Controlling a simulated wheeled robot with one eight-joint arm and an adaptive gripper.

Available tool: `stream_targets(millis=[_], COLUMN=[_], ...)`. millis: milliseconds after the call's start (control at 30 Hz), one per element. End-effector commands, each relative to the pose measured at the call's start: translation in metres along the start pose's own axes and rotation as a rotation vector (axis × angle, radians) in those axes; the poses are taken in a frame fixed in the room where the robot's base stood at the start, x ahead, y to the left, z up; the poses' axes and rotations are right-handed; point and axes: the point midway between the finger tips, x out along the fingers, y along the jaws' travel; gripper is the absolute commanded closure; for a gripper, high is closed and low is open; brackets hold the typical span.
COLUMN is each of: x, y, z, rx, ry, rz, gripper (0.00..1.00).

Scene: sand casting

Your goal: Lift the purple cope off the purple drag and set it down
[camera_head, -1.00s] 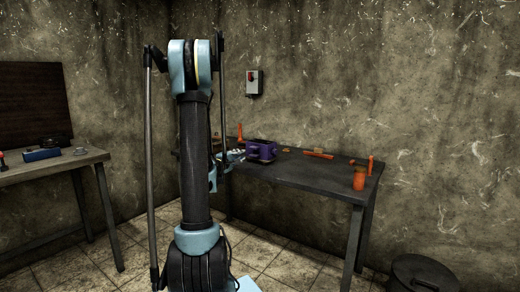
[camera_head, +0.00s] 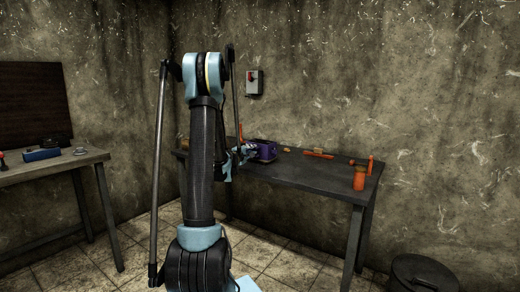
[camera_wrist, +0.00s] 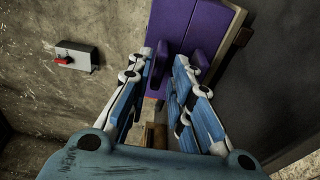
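The dark table (camera_head: 300,177) also holds an orange bar (camera_head: 319,155), an orange cylinder (camera_head: 360,181) and other orange tools to the right. A wall switch (camera_head: 254,83) is above. A second table (camera_head: 80,160) is at the left. A dark bin (camera_head: 420,273) stands on the floor.

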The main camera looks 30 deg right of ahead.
Motion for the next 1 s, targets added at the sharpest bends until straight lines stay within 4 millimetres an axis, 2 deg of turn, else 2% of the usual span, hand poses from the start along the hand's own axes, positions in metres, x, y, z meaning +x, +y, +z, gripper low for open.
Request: stream_targets(millis=[133, 367, 400, 500, 1000], x=[0.019, 0.022, 0.022, 0.022, 0.021], y=[0.000, 0.000, 0.000, 0.000, 0.005], z=[0.000, 0.000, 0.000, 0.000, 0.000], rx=[0.000, 0.000, 0.000, 0.000, 0.000], ry=[0.000, 0.000, 0.000, 0.000, 0.000], rz=[0.000, 0.000, 0.000, 0.000, 0.000], gripper=[0.80, 0.80, 0.82, 1.00, 1.00])
